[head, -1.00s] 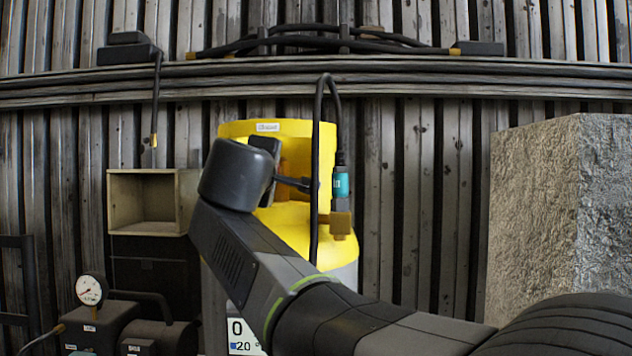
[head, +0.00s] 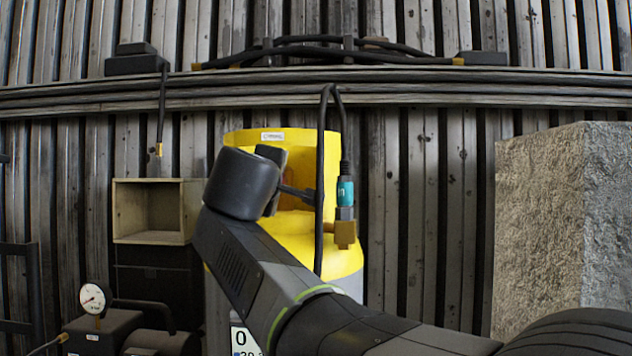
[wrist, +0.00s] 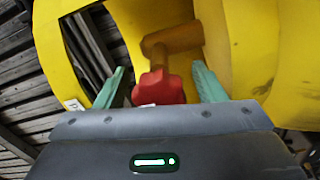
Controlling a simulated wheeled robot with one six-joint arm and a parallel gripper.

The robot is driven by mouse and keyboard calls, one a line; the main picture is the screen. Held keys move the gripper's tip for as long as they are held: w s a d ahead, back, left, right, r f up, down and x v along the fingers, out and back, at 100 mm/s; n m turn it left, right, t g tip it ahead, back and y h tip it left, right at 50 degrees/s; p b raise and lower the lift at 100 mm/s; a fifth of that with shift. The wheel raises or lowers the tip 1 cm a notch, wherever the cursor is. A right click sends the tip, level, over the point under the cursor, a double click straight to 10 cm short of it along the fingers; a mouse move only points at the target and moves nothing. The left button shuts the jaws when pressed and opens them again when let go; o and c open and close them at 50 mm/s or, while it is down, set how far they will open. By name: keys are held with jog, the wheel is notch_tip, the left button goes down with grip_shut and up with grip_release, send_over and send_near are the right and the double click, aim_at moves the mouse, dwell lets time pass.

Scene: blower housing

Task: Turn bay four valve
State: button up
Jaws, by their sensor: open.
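A red valve handle (wrist: 160,88) on a brass stem (wrist: 172,40) shows in the wrist view, inside the opening of a yellow housing (wrist: 110,22). My gripper (wrist: 159,76) is open, with one teal finger on each side of the red handle. Gaps show between the fingers and the handle. In the head view the yellow housing (head: 338,185) stands in the middle, and my wrist is at its opening. I cannot read a bay number.
A black hose with a teal connector (head: 345,191) and brass fitting (head: 345,235) hangs just right of my wrist. An open wooden box (head: 120,212) is on the left. A pressure gauge (head: 92,298) stands at lower left. A rough stone block (head: 540,220) fills the right.

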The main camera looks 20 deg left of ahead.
jog(key=shift+s, duration=0.1)
jog(key=v, duration=1.3)
jog(key=shift+s+d, duration=0.15)
jog(key=shift+s, duration=0.15)
jog(key=shift+w, duration=0.1)
jog(key=x, duration=1.3)
jog(key=shift+w, duration=0.3)
